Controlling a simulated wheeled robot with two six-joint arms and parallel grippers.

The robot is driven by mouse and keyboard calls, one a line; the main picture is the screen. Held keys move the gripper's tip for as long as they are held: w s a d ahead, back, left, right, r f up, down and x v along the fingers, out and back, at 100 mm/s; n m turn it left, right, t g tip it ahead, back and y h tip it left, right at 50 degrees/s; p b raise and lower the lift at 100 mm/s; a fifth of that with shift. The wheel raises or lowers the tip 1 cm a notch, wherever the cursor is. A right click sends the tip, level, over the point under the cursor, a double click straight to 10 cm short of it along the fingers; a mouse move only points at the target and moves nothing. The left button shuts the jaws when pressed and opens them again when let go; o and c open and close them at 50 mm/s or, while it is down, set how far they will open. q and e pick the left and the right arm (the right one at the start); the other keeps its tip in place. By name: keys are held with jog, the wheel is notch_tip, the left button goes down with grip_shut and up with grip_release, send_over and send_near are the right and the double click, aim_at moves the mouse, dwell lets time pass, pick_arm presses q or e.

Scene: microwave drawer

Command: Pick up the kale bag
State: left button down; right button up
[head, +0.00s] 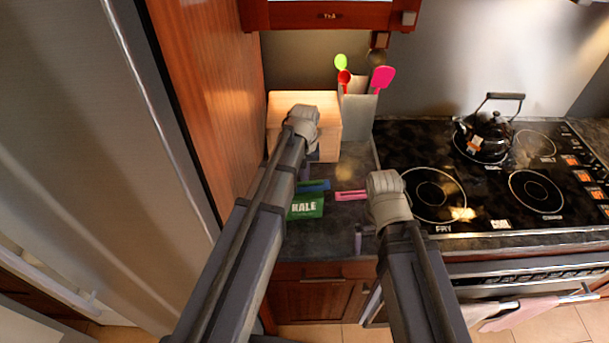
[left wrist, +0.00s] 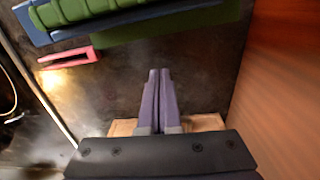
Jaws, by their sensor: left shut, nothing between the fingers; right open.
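The green kale bag (head: 305,208), with white lettering, lies on the dark counter, partly covered by my left arm in the head view. It also shows at the top of the left wrist view (left wrist: 170,27), cut off by the frame edge. A blue clip-like strip (head: 315,186) lies along its far edge. My left gripper (left wrist: 158,75) is shut and empty, its purple fingers apart from the bag. It is mostly hidden behind its own wrist in the head view. My right gripper (head: 362,240) is open over the counter's front part, right of the bag.
A pink clip-like piece (head: 350,195) lies right of the bag. A wooden box (head: 329,115) and a grey utensil holder (head: 359,115) stand behind. The stove with a black kettle (head: 484,137) is to the right; a tall wood panel (head: 207,100) bounds the left.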

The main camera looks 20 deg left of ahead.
aim_at(306, 205)
pick_arm(q)
notch_tip(306, 205, down, 2)
jog(key=shift+f+b, duration=0.1)
jog(key=shift+b, duration=0.45)
jog(key=s, duration=0.3)
jog(key=shift+d+r+p, duration=0.35)
jog(key=shift+d, duration=0.05)
jog(key=shift+s+d+r, duration=0.1)
jog(key=shift+s+d, duration=0.1)
jog(key=shift+s, duration=0.35)
jog(key=shift+w, duration=0.1)
pick_arm(e)
jog(key=shift+f, duration=0.75)
